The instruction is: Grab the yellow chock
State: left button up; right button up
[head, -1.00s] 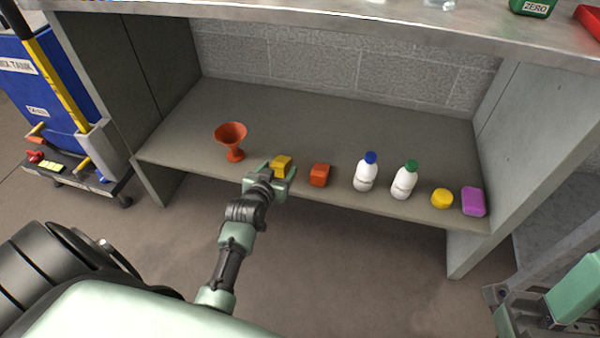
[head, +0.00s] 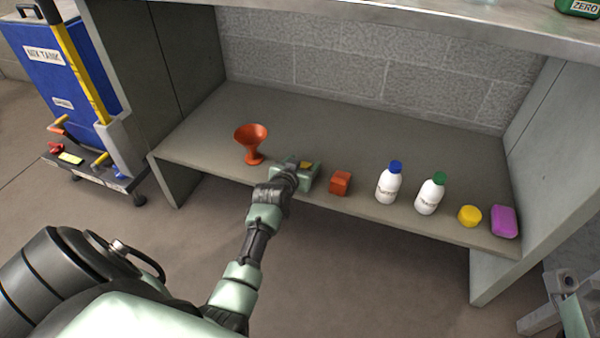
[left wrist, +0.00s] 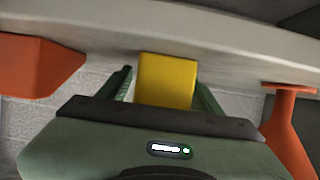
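The yellow chock (head: 306,165) lies near the front edge of the grey lower shelf (head: 400,150), mostly covered by my left gripper (head: 305,172) in the head view. In the left wrist view the yellow chock (left wrist: 167,80) stands between the two green fingers of the left gripper (left wrist: 165,88). One finger is on each side of it, with a narrow gap showing on the left side. The gripper looks open around the chock. Contact on the right side cannot be told. My right gripper is not in view.
An orange funnel (head: 252,142) stands left of the gripper and a red-orange block (head: 340,183) close on its right. Further right are two white bottles (head: 388,185) (head: 430,195), a yellow round container (head: 469,216) and a purple block (head: 504,221). A countertop (head: 400,30) hangs above.

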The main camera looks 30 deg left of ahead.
pick_arm(q)
grip_shut()
jog(key=shift+r, duration=0.1)
